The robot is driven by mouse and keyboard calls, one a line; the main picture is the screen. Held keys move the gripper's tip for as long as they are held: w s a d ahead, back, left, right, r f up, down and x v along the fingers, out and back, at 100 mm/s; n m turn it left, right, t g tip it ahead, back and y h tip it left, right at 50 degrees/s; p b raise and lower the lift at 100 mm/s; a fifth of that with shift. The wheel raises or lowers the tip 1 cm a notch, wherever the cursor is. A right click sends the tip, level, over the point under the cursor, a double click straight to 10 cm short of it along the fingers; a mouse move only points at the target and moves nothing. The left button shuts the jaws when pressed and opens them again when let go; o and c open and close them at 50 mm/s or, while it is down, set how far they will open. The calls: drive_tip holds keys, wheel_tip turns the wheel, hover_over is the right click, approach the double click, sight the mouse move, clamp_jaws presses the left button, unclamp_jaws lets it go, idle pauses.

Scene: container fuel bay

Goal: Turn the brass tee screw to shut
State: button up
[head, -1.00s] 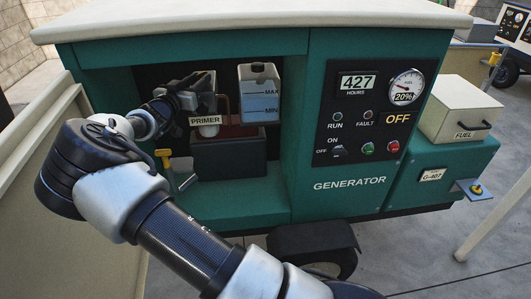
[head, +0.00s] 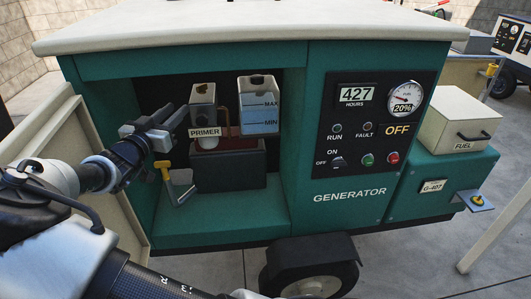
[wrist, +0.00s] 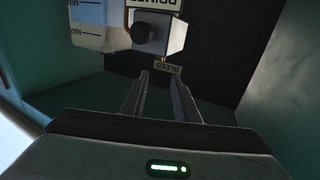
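A brass-yellow T-shaped handle (head: 163,166) stands upright at the left of the open bay, beside a grey plate. I cannot tell whether it is the tee screw or how far it is turned. In the wrist view a tiny yellow piece (wrist: 163,59) shows by an upside-down BLEED label (wrist: 168,68), near the primer box (wrist: 173,35) and its black knob (wrist: 150,27). My gripper (head: 168,122) is left of the primer box in the head view, above the yellow handle. In the wrist view its fingers (wrist: 159,80) are apart with nothing between them.
A translucent reservoir (head: 259,108) marked MAX and MIN stands right of the primer box. A dark block (head: 228,168) sits below them. An open cream door panel (head: 62,150) borders the bay at left. The control panel (head: 371,120) is at right, reading OFF.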

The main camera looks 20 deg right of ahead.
drive_tip(key=s+d+f+n+g+y+b, duration=0.1)
drive_tip(key=s+d+f+n+g+y, duration=0.15)
drive_tip(key=d+f+n, duration=0.4)
drive_tip(key=s+d+f+n+g+y, duration=0.1)
drive_tip(key=s+d+f+n+y, duration=0.15)
drive_tip(key=d+f+n, duration=0.45)
drive_tip(key=s+d+n+g+h+b, duration=0.1)
drive_tip(key=s+d+n+h, duration=0.1)
drive_tip(key=s+d+n, duration=0.3)
drive_tip(key=shift+s+d+f+n+g, duration=0.2)
drive_tip(key=shift+d+f+n+g, duration=0.15)
drive_tip(key=shift+d+n, duration=2.5)
drive_tip(key=shift+a+n, duration=0.7)
